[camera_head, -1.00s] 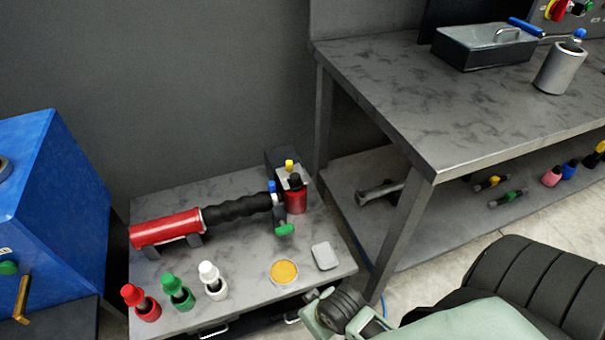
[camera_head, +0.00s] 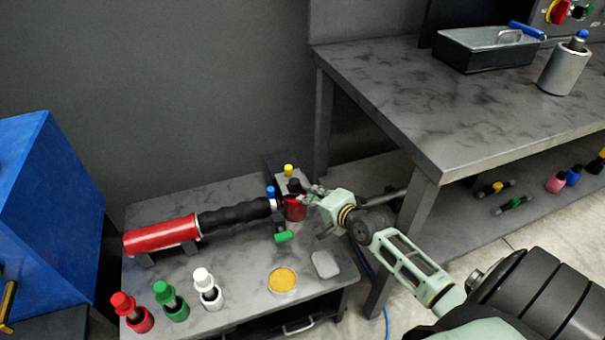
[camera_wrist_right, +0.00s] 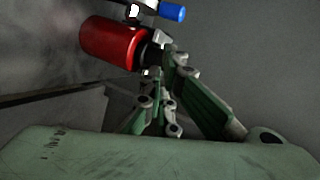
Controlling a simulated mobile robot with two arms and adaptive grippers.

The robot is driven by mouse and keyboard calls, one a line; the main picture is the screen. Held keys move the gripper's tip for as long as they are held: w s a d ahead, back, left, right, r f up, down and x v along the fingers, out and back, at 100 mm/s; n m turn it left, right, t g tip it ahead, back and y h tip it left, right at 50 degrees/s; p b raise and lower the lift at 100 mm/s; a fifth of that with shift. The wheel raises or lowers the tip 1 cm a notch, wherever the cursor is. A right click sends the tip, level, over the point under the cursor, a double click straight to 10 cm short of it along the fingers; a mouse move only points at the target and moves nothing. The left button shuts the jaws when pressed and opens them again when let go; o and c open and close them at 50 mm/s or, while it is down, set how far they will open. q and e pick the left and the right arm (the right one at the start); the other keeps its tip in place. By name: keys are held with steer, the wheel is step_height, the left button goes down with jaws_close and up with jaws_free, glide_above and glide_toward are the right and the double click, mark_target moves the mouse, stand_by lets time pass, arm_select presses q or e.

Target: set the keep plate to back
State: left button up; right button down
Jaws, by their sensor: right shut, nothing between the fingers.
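I cannot tell for sure which part is the keep plate. On the low table a red cylinder (camera_head: 162,235) with a black ribbed sleeve (camera_head: 235,214) lies in a cradle. At its right end are a blue knob (camera_head: 270,192), a green knob (camera_head: 283,236) and a pale block with a yellow knob (camera_head: 289,169). A small upright red canister (camera_head: 294,209) with a black cap stands there; a red body (camera_wrist_right: 110,42) and a blue knob (camera_wrist_right: 172,12) show in the right wrist view. My right gripper (camera_head: 308,194) is shut and empty beside the canister, partly covering it; contact is unclear. My left gripper is not in view.
Red, green and white capped bottles (camera_head: 207,289) stand at the table's front, near a yellow-filled round dish (camera_head: 282,280) and a grey pad (camera_head: 325,264). A blue cabinet (camera_head: 50,210) is at left. A higher workbench (camera_head: 440,110) stands right, its leg close to my right arm.

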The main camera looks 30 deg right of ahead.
mark_target(302, 180)
steer(key=w+d+b, duration=0.1)
steer(key=w, duration=0.2)
steer(key=w+d+m+b, duration=0.1)
steer(key=w+d, duration=0.1)
steer(key=w, duration=0.2)
steer(key=w+d+f+m+t+h+b, duration=0.1)
steer(key=w+b, duration=0.1)
steer(key=w, duration=0.1)
steer(key=shift+w+d, duration=0.15)
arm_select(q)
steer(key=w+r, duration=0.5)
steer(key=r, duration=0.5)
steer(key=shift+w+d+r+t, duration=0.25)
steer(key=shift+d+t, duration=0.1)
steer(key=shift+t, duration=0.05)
arm_select(e)
steer(key=shift+w+f, duration=0.1)
steer(key=shift+w, duration=0.25)
steer(key=shift+w, duration=0.1)
